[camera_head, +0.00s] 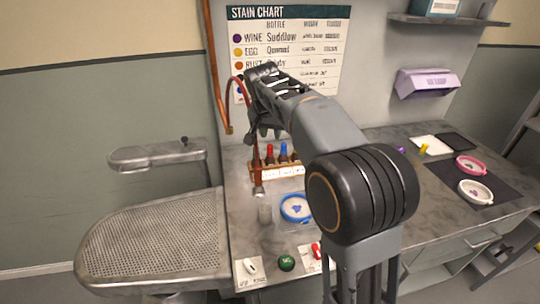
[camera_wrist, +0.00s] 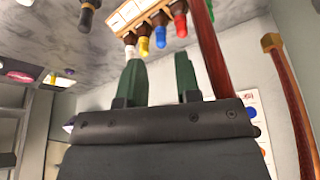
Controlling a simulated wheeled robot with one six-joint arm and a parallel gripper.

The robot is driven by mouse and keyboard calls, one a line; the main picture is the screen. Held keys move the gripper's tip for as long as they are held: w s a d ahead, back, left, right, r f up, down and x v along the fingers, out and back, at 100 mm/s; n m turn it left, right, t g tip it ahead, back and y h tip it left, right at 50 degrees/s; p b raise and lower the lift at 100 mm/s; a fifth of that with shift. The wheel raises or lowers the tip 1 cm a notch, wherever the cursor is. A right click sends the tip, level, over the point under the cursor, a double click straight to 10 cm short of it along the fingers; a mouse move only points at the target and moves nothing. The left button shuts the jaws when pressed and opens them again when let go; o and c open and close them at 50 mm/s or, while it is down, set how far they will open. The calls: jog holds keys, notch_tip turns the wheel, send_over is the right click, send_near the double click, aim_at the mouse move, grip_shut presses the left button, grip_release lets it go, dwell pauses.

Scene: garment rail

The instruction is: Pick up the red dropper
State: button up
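The red dropper (camera_head: 270,153) stands in a wooden rack (camera_head: 254,171) with a white label on the counter. In the wrist view the red dropper (camera_wrist: 180,24) is at the right end of the visible row, beside the blue dropper (camera_wrist: 162,38), yellow dropper (camera_wrist: 144,46) and a white-tipped one (camera_wrist: 130,52). My gripper (camera_wrist: 159,62) is open and empty. Its green fingers point toward the row, apart from it, with the blue and yellow tips ahead of the gap and red near the right finger's line. In the head view my arm partly hides the rack.
A reddish-brown hose (camera_wrist: 211,45) passes close to the right finger and the red dropper. A stain chart (camera_head: 290,45) hangs behind.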

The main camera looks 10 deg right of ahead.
jog(key=m, duration=0.2)
send_near(269, 145)
jog(key=shift+h, duration=0.4)
jog(key=x, duration=0.1)
jog(key=b+x, duration=0.1)
jog(key=x, duration=0.1)
jog(key=a+x, duration=0.1)
jog(key=shift+s+d+f, duration=0.1)
jog(key=shift+d+f, duration=0.05)
jog(key=shift+f, duration=0.35)
jog(key=shift+x, duration=3.35)
jog(key=shift+d, duration=0.15)
jog(key=c, duration=0.5)
jog(key=shift+r, duration=0.1)
